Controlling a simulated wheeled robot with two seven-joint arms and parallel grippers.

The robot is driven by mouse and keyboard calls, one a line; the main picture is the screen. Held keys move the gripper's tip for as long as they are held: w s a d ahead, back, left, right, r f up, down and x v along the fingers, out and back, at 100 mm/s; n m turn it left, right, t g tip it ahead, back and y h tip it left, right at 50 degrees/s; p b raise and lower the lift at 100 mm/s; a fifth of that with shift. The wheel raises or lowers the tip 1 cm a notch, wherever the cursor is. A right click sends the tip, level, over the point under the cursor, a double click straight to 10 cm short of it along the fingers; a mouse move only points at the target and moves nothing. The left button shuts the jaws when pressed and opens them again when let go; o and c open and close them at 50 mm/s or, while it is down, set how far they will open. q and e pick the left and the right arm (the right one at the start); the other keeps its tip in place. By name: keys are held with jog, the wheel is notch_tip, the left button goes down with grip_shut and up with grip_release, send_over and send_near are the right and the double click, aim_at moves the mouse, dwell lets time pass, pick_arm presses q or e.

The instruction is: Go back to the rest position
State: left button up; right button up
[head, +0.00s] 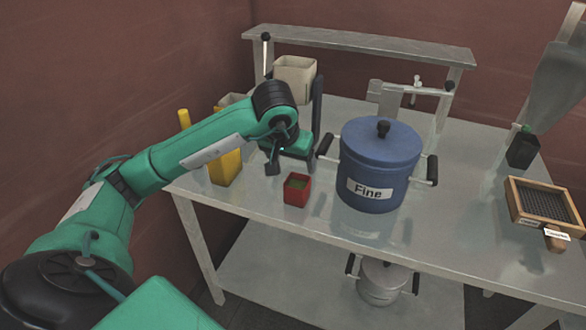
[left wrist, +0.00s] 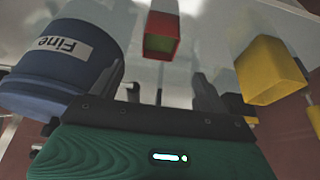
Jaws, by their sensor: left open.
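My left arm comes in from the left over the table, and its open gripper (head: 274,160) hangs near the small red container (head: 297,190). In the left wrist view the two fingers of the left gripper (left wrist: 157,90) stand apart with nothing held between them. The red container (left wrist: 161,38) lies beyond the fingers, apart from them, with green inside. The blue pot labelled "Fine" (head: 378,170) stands right of the red container; it also shows at the left in the left wrist view (left wrist: 60,65). My right gripper is not in view.
A yellow container (head: 226,167) stands behind my left forearm. A beige bin (head: 295,75) is at the back, below a raised shelf (head: 360,42). A framed sieve (head: 543,203) lies at the right. A metal pot (head: 383,282) sits on the lower shelf. The table's front right is clear.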

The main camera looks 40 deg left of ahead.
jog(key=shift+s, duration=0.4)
